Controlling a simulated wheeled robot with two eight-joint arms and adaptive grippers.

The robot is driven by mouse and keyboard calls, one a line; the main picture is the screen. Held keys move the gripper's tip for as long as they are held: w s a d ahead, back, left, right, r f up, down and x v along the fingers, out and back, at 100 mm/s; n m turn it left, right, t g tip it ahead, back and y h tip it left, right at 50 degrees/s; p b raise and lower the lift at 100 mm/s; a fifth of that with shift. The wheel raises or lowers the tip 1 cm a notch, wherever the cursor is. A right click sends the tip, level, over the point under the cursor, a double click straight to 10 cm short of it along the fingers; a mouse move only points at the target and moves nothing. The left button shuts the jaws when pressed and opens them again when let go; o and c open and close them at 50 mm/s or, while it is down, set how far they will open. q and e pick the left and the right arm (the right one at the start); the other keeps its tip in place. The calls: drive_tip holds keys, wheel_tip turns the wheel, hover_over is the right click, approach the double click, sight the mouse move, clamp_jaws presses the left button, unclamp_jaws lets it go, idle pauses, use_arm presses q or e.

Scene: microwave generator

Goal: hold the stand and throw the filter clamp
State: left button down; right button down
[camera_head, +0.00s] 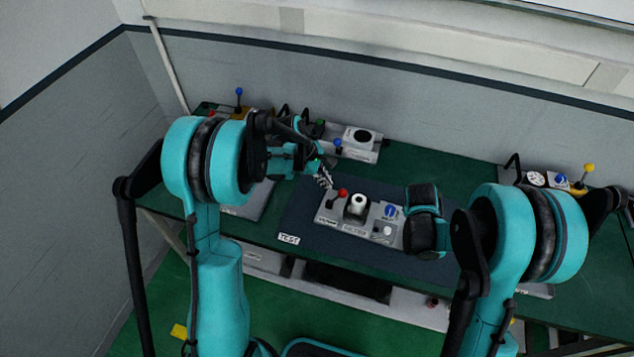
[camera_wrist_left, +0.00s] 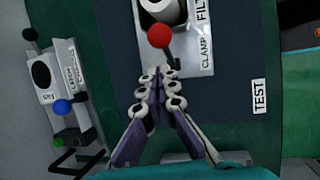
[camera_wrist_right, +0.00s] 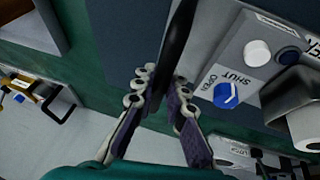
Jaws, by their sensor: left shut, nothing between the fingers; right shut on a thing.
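The stand (camera_head: 348,229) is a grey box on the dark mat, with a white cylinder (camera_head: 358,200) in a black holder. Its filter clamp lever has a red ball (camera_head: 343,192); in the left wrist view the red ball (camera_wrist_left: 159,36) is just beyond my left fingertips, above the CLAMP label. My left gripper (camera_head: 325,180) is shut and empty beside the lever; whether it touches the lever is unclear. My right gripper (camera_wrist_right: 161,80) is shut on the stand's black handle (camera_wrist_right: 177,45), beside a blue SHUT/OPEN knob (camera_wrist_right: 227,94). In the head view my right wrist hides its fingers.
A box with a blue-ball lever (camera_head: 362,143) stands behind on the green table (camera_head: 450,180). Another box with a yellow-ball lever (camera_head: 587,169) is at the right. A TEST label (camera_head: 289,238) marks the mat's front left. A wall rises behind the table.

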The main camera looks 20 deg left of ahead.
use_arm(q)
drive_tip(key=shift+a+r, duration=0.1)
drive_tip(key=shift+r, duration=0.05)
drive_tip(key=v, duration=1.1)
drive_tip(key=shift+r, duration=0.35)
use_arm(e)
drive_tip(key=shift+d, duration=0.1)
use_arm(q)
drive_tip(key=shift+a, duration=0.15)
use_arm(e)
drive_tip(key=c, duration=1.5)
unclamp_jaws()
drive_tip(key=v, duration=1.2)
use_arm(q)
drive_tip(key=shift+s, duration=0.1)
